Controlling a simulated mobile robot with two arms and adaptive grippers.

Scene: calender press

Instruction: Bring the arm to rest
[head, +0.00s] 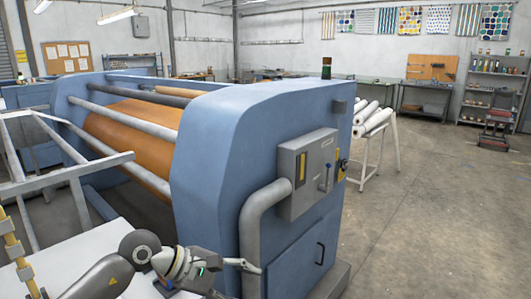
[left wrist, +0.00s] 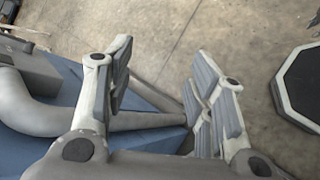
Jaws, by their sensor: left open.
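My left arm comes in from the lower left in the head view. My left gripper (head: 252,266) is in front of the near end of the blue calender press (head: 215,140), by the lower part of a grey bent pipe (head: 256,215). In the left wrist view its two fingers (left wrist: 165,88) stand wide apart with nothing between the pads. Behind them are concrete floor, the blue press (left wrist: 60,75) and the grey pipe (left wrist: 45,112). Whether the gripper touches the press cannot be told. My right gripper is in neither view.
A grey control box (head: 308,170) with a lever juts from the press end. A grey rail frame (head: 75,172) and a pale table top (head: 120,238) lie at left. White rolls rest on a stand (head: 373,150) beyond the press. The floor (head: 440,220) at right is clear.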

